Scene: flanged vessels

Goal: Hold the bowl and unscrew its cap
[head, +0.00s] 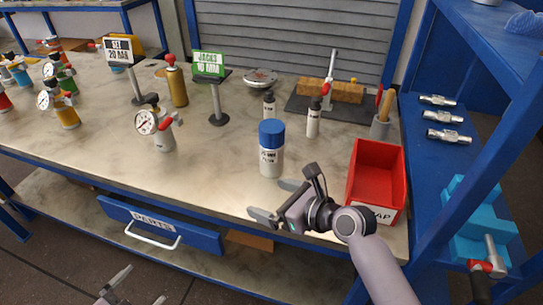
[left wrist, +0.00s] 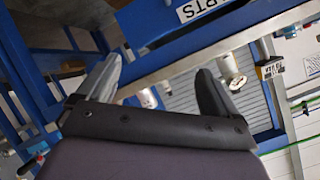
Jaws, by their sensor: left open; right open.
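The bowl (head: 271,163) is a white, upright, labelled container standing near the front of the bench, with a blue cap (head: 271,133) on top. My right gripper (head: 269,200) is open and empty, just in front of the bowl at the bench's front edge and apart from it. My left gripper (head: 140,285) is open and empty, low at the bottom left of the head view, in front of the bench and far from the bowl. Its two spread fingers also show in the left wrist view (left wrist: 158,75); I cannot make out the bowl clearly there.
A red bin (head: 376,165) stands right of the bowl. Two small white bottles with black tops, one here (head: 313,122), stand behind it. A gauge vessel (head: 158,130) and a green sign (head: 210,68) are to the left. A blue drawer (head: 160,225) hangs under the bench.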

